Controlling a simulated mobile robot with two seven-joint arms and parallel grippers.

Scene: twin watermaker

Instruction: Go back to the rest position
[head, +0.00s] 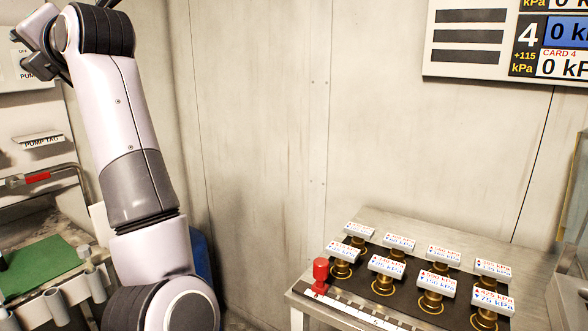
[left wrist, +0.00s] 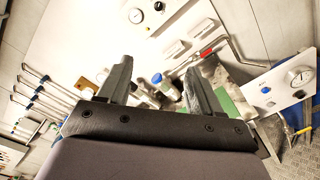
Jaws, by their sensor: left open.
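My left arm rises through the left of the head view. Its left gripper (head: 38,62) is at the upper left, raised in front of a white panel and partly cut off by the picture edge. In the left wrist view the two fingers of the left gripper (left wrist: 158,68) stand apart with nothing held between them. White and blue-capped containers (left wrist: 162,86) show beyond the fingers. My right gripper is in neither view.
A metal table (head: 298,294) at the lower right holds several brass fittings with white labels and a red piece (head: 320,275). A green mat (head: 38,266) lies at left. A display board (head: 470,40) hangs upper right. Bare wall fills the middle.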

